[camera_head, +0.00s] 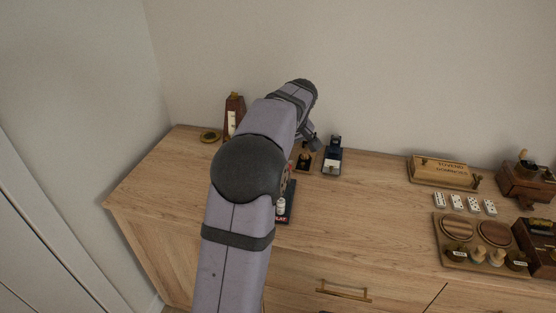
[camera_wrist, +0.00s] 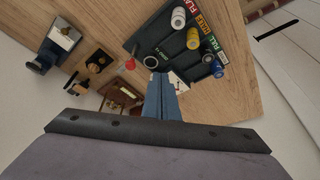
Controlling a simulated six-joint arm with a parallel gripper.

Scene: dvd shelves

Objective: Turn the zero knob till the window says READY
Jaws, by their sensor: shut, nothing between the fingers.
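A dark green board (camera_wrist: 150,30) lies on the wooden top, with labels that seem to read FLAT, HALF and FULL beside several small cylinders in white, yellow, blue and dark colours. In the head view, only the edge of the board (camera_head: 289,212) shows past my arm. A small round knob with a pale rim (camera_wrist: 151,62) sits near small lettering on the board; I cannot tell for sure that it is the zero knob. No window reading READY is legible. My gripper (camera_wrist: 160,78) is shut and empty, its blue fingertips close below this knob; contact is unclear. My arm hides the gripper in the head view.
A red round piece (camera_wrist: 130,63) stands by the board's edge. A blue-and-silver device (camera_head: 333,158) and a small dark-and-brass item (camera_head: 304,158) stand behind. A wooden metronome-like box (camera_head: 234,116) is at back left. Dominoes (camera_head: 465,203) lie right; the middle top is clear.

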